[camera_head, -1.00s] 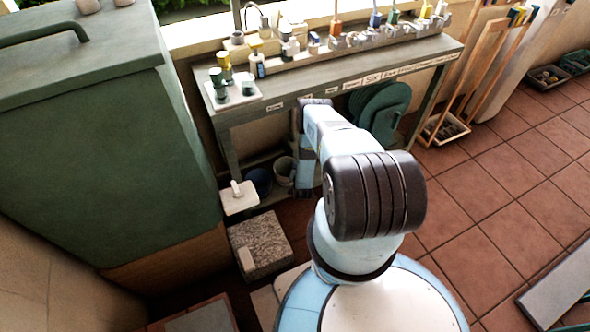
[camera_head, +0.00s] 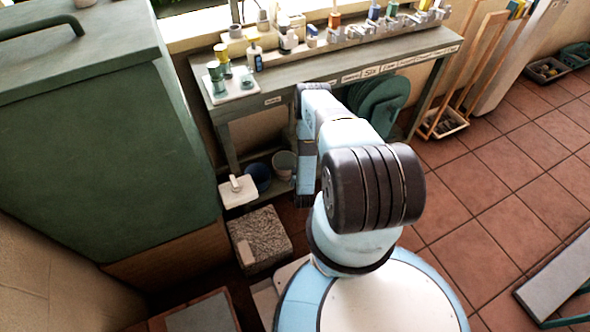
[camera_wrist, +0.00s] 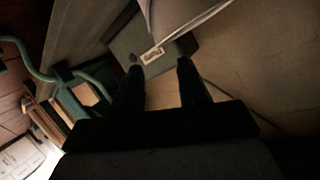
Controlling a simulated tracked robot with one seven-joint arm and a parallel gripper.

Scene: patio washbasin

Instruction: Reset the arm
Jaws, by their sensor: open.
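My arm rises from the base in the middle of the head view and folds toward the long labelled bench (camera_head: 300,84). Its end hangs down in front of the bench, and the fingers cannot be made out there. In the wrist view my gripper (camera_wrist: 162,80) shows as two dark fingers, apart, with nothing between them. Beyond the fingertips is a dark grey surface with a small pale label (camera_wrist: 152,55).
A big green cabinet (camera_head: 100,150) stands at the left. A white block (camera_head: 238,191) and a speckled stone block (camera_head: 262,238) are beside the bench's left leg. Bottles and cups crowd the bench top. Tiled floor (camera_head: 480,190) is open at the right.

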